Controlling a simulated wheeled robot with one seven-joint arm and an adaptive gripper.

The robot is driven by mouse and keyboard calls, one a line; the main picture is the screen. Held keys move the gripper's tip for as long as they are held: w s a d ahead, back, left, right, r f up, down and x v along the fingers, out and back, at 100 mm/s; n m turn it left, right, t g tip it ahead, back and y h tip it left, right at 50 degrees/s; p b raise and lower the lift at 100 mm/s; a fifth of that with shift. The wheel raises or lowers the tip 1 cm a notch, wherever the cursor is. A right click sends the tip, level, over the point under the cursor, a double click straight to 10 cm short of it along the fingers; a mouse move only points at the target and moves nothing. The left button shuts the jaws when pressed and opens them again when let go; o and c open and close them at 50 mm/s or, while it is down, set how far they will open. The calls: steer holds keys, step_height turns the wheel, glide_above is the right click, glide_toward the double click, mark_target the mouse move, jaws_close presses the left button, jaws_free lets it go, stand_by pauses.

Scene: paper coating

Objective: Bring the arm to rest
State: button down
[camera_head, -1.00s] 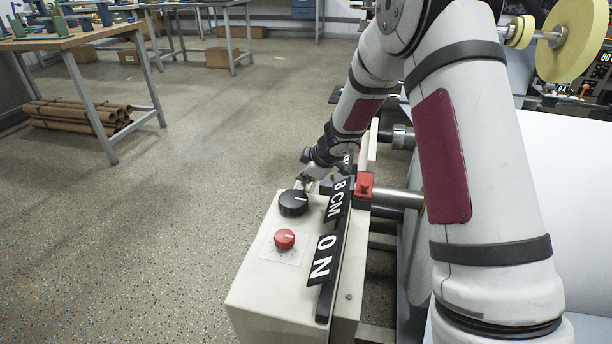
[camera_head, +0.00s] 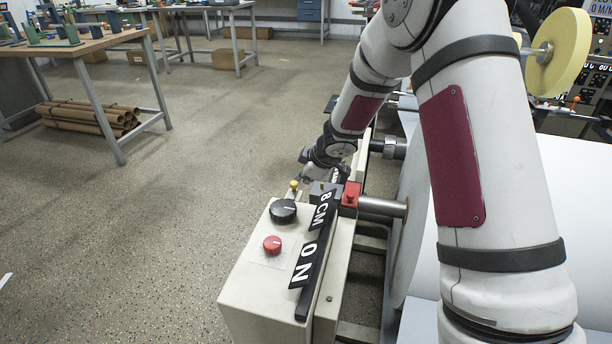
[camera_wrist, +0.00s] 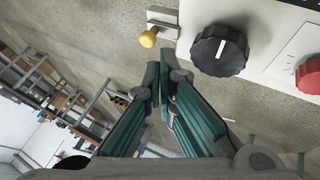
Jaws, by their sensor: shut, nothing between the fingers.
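My arm reaches forward over the machine in the head view, and my gripper (camera_head: 307,184) is at the far end of the pale control box (camera_head: 250,287). In the wrist view my gripper (camera_wrist: 158,82) is shut and empty, its two fingertips together. Just beyond the fingertips is a small yellow knob (camera_wrist: 148,38), apart from them. A black dial (camera_wrist: 220,50) and a red knob (camera_wrist: 310,75) are to the right of the fingers. In the head view the black dial (camera_head: 283,211) and red knob (camera_head: 272,244) sit on the box top.
A black bar lettered "8 CM" and "ON" (camera_head: 306,268) runs along the box's right edge, beside a red block (camera_head: 350,194) and a metal shaft (camera_head: 383,207). A large white roll (camera_head: 575,200) is at right.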

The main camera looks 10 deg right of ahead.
steer(key=s+d+r+m+h, duration=0.3)
steer(key=s+d+r, duration=0.2)
steer(key=r, duration=0.3)
steer(key=s+d+r+m+h, duration=0.25)
steer(key=s+d+r, duration=0.2)
steer(key=r, duration=0.45)
steer(key=s+d+r+m+g+h, duration=0.1)
steer(key=s+r+m, duration=0.15)
steer(key=s, duration=0.55)
steer(key=s+r+m+g, duration=0.1)
steer(key=s+r+m, duration=0.15)
steer(key=s, duration=0.55)
steer(key=s+a+m+g+y, duration=0.15)
steer(key=s+a, duration=0.25)
steer(key=s, duration=0.9)
steer(key=s+a+m+g+y, duration=0.1)
steer(key=s+a+g+y, duration=0.25)
steer(key=s, duration=0.85)
step_height(320, 180, up, 23)
steer(key=a+t+p, duration=0.1)
steer(key=t+p, duration=0.3)
steer(key=p, duration=1.8)
steer(key=shift+s+r+h, duration=0.15)
steer(key=shift+h, duration=0.2)
